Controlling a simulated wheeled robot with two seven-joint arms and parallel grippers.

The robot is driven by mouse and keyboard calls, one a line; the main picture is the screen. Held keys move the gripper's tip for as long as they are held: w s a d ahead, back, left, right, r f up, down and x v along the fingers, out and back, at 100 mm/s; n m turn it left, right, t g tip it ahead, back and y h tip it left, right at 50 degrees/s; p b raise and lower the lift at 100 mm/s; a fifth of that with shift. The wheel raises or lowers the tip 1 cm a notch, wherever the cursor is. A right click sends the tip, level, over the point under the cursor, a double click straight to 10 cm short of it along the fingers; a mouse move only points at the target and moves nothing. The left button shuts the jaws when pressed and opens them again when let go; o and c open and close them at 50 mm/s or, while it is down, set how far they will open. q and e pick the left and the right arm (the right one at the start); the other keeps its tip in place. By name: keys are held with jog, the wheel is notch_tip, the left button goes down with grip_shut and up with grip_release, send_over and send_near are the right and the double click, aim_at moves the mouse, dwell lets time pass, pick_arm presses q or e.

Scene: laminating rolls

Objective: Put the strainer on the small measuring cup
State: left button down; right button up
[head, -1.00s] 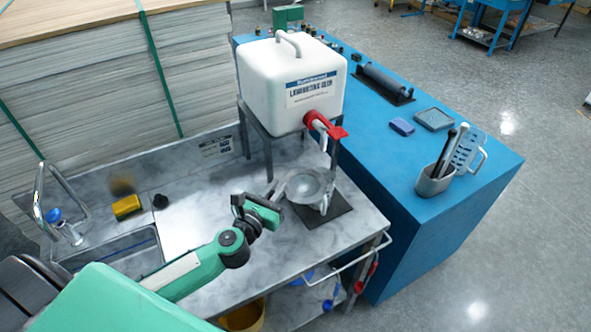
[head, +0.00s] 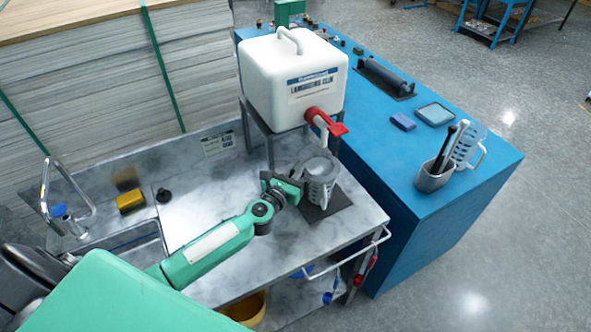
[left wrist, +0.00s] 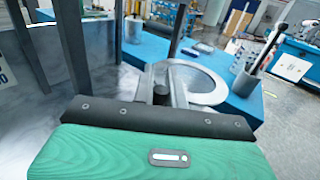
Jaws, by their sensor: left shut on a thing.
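The strainer (head: 318,163) is a grey round bowl with a rim, below the white container's red tap. My left gripper (head: 287,190) is shut on its handle side. The small measuring cup (head: 319,192) is clear with markings and stands upright on a dark mat (head: 335,205). The strainer is over the cup's top in the head view; I cannot tell whether they touch. In the left wrist view the strainer's ring (left wrist: 205,85) lies just beyond the gripper (left wrist: 160,108), and the grip is partly hidden. My right gripper is not in view.
The white glue container (head: 293,85) stands on a dark frame, its red tap (head: 325,122) close above the strainer. A blue table (head: 420,210) with a metal holder (head: 433,178) is at the right. Bare steel counter (head: 195,205) lies left of the gripper.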

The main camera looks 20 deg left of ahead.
pick_arm(q)
jog(key=shift+f+b, duration=0.45)
jog(key=shift+f, duration=0.05)
jog(key=c, duration=1.4)
grip_release()
jog(key=shift+c, duration=0.2)
